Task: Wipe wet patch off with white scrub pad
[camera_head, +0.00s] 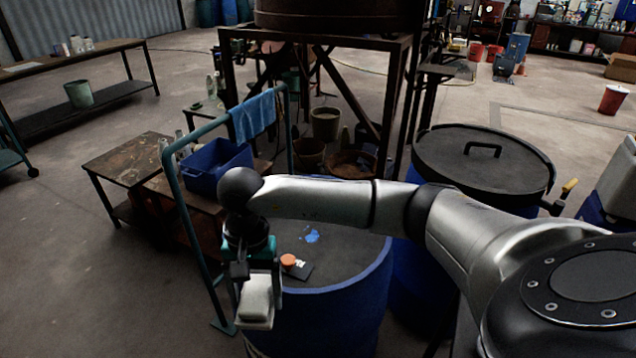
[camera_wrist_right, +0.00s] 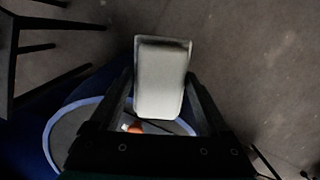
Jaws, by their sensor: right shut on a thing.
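The white scrub pad (camera_head: 257,300) is in my right gripper (camera_head: 258,280), which is shut on it. In the right wrist view the pad (camera_wrist_right: 162,78) sits between the two fingers (camera_wrist_right: 160,100). The gripper holds it at the left front side of the blue drum (camera_head: 335,315), and the pad looks above the rim level, though its height is hard to tell. The wet patch (camera_head: 311,236) is a small bright blue spot on the drum's dark grey top, to the right of and behind the gripper. My left gripper is not in view.
On the drum top lie an orange cap (camera_head: 288,261) and a dark flat item (camera_head: 299,271) with a white mark. A teal rail (camera_head: 187,225) with a blue cloth (camera_head: 253,116) stands to the left. A second drum with a black lid (camera_head: 480,163) stands right.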

